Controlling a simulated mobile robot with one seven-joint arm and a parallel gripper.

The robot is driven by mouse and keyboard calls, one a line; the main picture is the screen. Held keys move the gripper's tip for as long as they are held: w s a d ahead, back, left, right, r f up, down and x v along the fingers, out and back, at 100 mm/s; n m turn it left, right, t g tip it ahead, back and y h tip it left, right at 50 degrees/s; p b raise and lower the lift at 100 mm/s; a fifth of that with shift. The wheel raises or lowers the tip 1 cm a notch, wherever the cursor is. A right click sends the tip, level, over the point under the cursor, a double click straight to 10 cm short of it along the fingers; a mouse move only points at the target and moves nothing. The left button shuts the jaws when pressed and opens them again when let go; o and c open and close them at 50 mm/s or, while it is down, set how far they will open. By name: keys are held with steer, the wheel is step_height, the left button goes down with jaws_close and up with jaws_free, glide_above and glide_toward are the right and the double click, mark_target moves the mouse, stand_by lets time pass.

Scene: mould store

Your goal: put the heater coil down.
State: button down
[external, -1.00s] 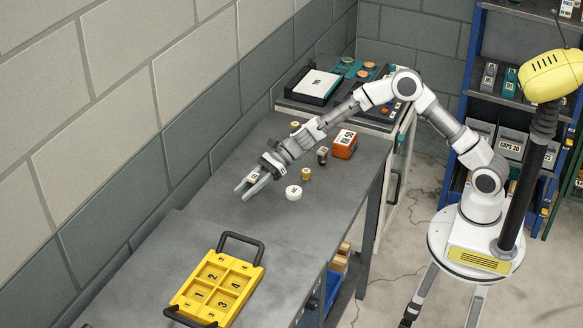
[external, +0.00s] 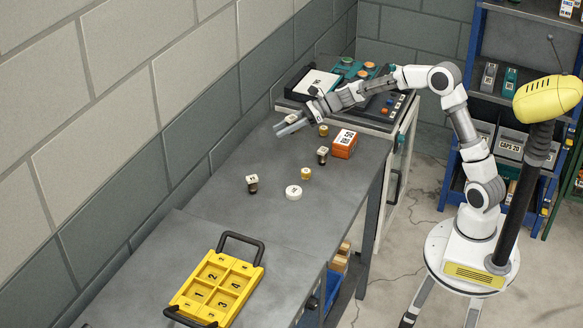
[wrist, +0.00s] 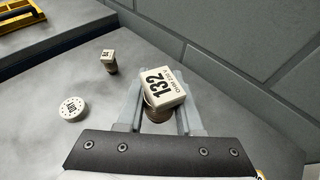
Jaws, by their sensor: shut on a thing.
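The heater coil (wrist: 163,88), a piece with a white block top marked 132 and a brownish round body below, sits between the fingers of my gripper (wrist: 160,118) in the wrist view. My gripper is shut on it. In the external view my gripper (external: 290,126) is over the far part of the grey bench, near the wall, and the coil's white top (external: 291,119) shows between the fingers. The coil's top looks turned askew to the fingers. Its lower end is mostly hidden, and I cannot tell whether it touches the bench.
On the bench (external: 225,215) stand a white-topped dark piece (external: 252,184), a white puck (external: 293,192), a brass piece (external: 306,174), another small block-topped piece (external: 322,155), a brass piece (external: 323,130) and an orange box (external: 344,144). A yellow tray (external: 217,285) lies nearer.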

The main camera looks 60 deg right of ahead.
steer(key=b, duration=0.4)
glide_above(260, 175)
step_height(260, 175, down, 7)
steer(key=shift+r, duration=0.1)
steer(key=shift+f+b, duration=1.15)
steer(key=shift+f, duration=0.85)
steer(key=shift+f, duration=0.25)
steer(key=c, duration=0.6)
jaws_free()
steer(key=shift+o, duration=0.2)
steer(key=shift+r, duration=0.1)
